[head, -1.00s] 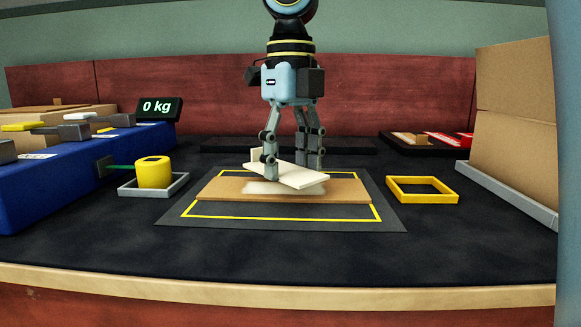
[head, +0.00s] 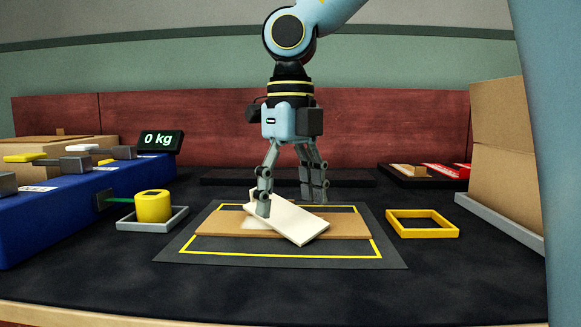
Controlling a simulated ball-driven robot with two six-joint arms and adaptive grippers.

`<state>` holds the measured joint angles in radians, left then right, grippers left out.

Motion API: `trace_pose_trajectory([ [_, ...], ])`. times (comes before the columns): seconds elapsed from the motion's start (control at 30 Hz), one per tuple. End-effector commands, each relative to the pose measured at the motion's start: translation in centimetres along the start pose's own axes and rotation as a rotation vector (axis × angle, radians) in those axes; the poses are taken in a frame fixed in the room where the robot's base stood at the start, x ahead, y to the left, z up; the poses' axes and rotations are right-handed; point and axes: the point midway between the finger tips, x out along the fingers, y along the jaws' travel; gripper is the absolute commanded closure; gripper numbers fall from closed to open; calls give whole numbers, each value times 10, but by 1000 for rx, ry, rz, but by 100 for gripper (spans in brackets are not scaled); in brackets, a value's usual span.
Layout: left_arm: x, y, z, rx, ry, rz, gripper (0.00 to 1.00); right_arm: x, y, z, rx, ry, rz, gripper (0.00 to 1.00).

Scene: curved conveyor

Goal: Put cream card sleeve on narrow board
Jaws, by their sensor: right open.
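The cream card sleeve (head: 290,219) is a flat, pale, oblong piece. A pale patch (head: 255,229) shows on the board beside the sleeve's left side. My right gripper (head: 289,204) is open, pointing down over the sleeve. Its left fingertip is at the sleeve's left edge and its other fingers are beyond the right side. I cannot tell whether they touch it. My left gripper is out of view.
The board lies on a dark mat (head: 170,250) with a yellow outline. A yellow square frame (head: 422,232) is to the right, a yellow cylinder (head: 153,206) in a grey tray (head: 128,225) to the left. Cardboard boxes (head: 505,150) stand at right. The front counter is clear.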

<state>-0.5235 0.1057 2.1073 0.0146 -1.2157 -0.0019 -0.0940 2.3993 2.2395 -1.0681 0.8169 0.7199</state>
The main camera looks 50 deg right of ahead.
Motion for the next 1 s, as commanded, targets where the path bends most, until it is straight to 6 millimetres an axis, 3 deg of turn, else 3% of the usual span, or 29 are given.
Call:
trace_pose_trajectory([
  [0.27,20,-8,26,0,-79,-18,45,-63,0,1,2,-10,-2,22],
  [0.5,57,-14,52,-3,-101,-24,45,-106,0,0,1,-6,-2,22],
  [0.7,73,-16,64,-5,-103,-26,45,-120,0,0,1,-2,-1,22],
  [1.0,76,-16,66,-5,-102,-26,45,-122,0,0,1,-1,-1,22],
])
